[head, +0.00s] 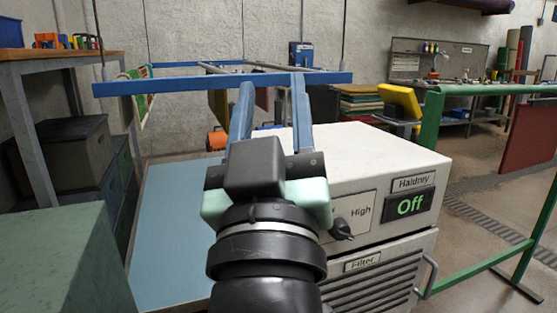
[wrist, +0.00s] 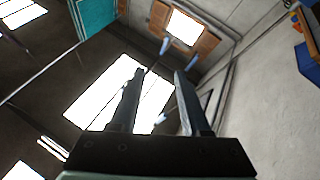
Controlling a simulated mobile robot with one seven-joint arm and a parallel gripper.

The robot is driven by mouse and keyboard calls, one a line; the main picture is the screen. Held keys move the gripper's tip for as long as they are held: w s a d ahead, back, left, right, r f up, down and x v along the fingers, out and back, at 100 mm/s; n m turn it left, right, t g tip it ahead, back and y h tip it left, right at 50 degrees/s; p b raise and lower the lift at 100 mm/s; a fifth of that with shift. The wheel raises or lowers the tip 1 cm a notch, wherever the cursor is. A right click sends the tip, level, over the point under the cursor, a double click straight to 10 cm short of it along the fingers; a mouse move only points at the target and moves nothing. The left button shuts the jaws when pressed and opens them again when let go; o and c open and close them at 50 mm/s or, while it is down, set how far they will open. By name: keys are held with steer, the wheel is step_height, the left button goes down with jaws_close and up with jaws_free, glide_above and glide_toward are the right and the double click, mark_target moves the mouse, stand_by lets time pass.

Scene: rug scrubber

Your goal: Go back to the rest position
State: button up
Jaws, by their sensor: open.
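My gripper (head: 271,86) points up and away in the middle of the head view, its two blue fingers apart with nothing held between them. The wrist view also shows my gripper (wrist: 159,72) open, pointing at the ceiling with bright skylights (wrist: 118,92). In the head view my gripper stands in front of the white machine (head: 370,150) and hides part of its top and front.
A blue bar (head: 150,87) of a hanging frame crosses behind my fingers. A green rail (head: 480,90) stands at the right, a wooden bench (head: 60,54) at the left. A green box (head: 65,255) is at the lower left. Open floor (head: 470,230) shows at the right.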

steer(key=s+r+m+t+p, duration=0.2)
steer(key=s+r+t+p, duration=0.15)
steer(key=s+r, duration=0.55)
step_height(320, 180, up, 24)
steer(key=w+p, duration=0.1)
steer(key=p, duration=2.1)
steer(key=shift+w+d, duration=0.25)
steer(key=shift+w, duration=0.1)
steer(key=shift+d+f, duration=0.1)
